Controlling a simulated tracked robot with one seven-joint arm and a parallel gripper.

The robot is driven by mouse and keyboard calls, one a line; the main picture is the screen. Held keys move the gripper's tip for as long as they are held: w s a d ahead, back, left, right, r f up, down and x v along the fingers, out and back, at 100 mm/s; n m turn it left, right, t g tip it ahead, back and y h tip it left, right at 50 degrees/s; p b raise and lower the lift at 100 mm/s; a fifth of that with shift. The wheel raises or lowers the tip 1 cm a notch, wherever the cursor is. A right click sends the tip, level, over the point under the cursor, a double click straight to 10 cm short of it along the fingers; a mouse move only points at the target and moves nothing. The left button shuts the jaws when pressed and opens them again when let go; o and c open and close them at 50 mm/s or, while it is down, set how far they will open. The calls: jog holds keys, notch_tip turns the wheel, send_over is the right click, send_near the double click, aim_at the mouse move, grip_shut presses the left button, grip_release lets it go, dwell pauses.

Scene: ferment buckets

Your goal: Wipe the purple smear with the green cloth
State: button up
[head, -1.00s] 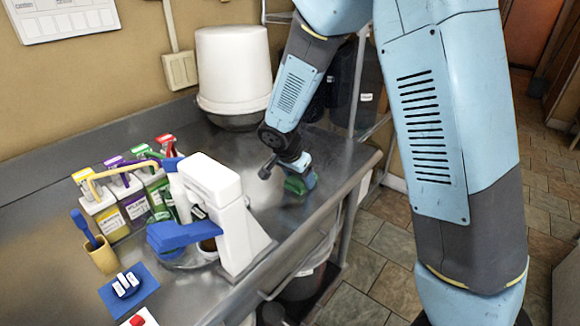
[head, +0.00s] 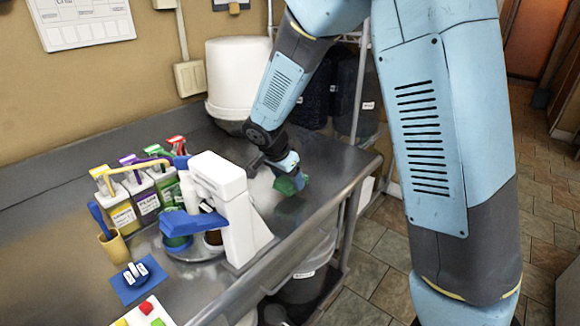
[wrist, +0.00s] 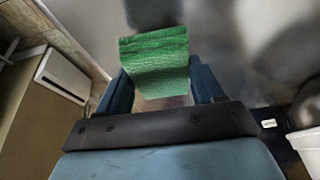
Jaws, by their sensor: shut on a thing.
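The green cloth (head: 287,185) is at the steel counter's surface, right of the white dispenser. My gripper (head: 288,170) is shut on it from above. In the wrist view the textured green cloth (wrist: 155,50) hangs between the two blue fingers of my gripper (wrist: 160,78). The cloth's lower edge appears at or close to the counter; I cannot tell whether it touches. I can make out no purple smear in either view; the cloth and gripper may hide it.
The white and blue dispenser (head: 232,205) stands close left of my gripper. A white bucket (head: 238,75) is at the back wall. The steel counter (head: 325,165) is bare to the right, ending at its front edge.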

aim_at(289, 180)
jog(key=shift+r, duration=2.05)
